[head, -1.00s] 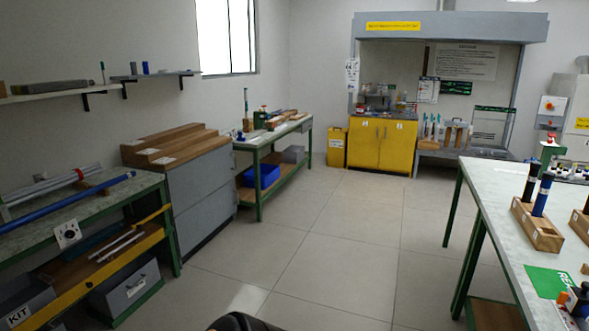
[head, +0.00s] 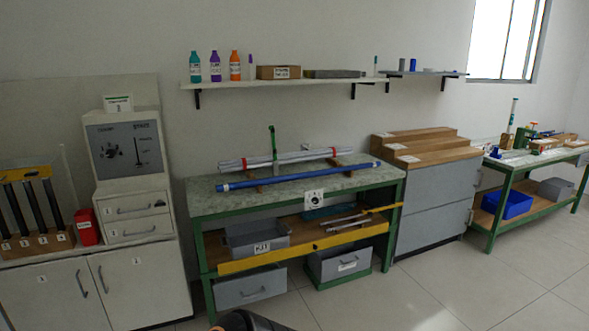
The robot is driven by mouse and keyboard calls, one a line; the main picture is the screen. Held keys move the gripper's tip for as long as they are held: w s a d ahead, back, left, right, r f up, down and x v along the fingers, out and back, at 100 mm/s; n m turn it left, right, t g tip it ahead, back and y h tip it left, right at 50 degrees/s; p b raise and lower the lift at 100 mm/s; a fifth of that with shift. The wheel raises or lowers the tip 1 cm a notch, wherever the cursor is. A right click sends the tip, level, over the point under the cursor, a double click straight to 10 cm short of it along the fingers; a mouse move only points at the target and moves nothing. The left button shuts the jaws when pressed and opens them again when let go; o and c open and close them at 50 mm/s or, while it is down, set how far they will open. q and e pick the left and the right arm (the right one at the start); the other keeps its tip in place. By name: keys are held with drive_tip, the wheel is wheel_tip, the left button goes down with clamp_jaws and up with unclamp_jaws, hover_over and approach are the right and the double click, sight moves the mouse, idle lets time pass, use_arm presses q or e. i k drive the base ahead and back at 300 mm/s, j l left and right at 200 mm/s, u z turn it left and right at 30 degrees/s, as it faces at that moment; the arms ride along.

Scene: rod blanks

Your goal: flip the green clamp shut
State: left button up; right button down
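A green clamp (head: 274,150) stands on the left workbench, behind the blue rod and beside the grey rods. Its thin green arm points straight up, with a short bend at the top. Grey rods (head: 310,156) and a long blue rod (head: 290,178) lie across wooden supports on the bench top. The clamp's base is partly hidden by the rods. Neither of my grippers shows in the head view.
The green-framed workbench (head: 230,204) has grey bins below. A white cabinet (head: 140,285) stands to its left and a grey stepped cabinet (head: 430,205) to its right. A shelf (head: 285,82) hangs above. Open floor (head: 480,290) lies at the front right.

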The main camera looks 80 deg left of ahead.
sight(271, 128)
drive_tip(key=j+u, duration=0.15)
drive_tip(key=u, duration=0.3)
drive_tip(key=j+u, duration=0.2)
drive_tip(key=u, duration=0.25)
drive_tip(key=j+u, duration=0.15)
drive_tip(key=u, duration=0.3)
drive_tip(key=i+j+u, duration=0.15)
drive_tip(key=j+u, duration=0.3)
drive_tip(key=i+j+u, duration=0.2)
drive_tip(key=j+u, duration=0.25)
drive_tip(key=i+j+u, duration=0.2)
drive_tip(key=i+j, duration=0.35)
drive_tip(key=i+l+z, duration=0.3)
drive_tip(key=i, duration=0.45)
drive_tip(key=i+j+z, duration=0.1)
drive_tip(key=i+z, duration=0.2)
drive_tip(key=i, duration=0.5)
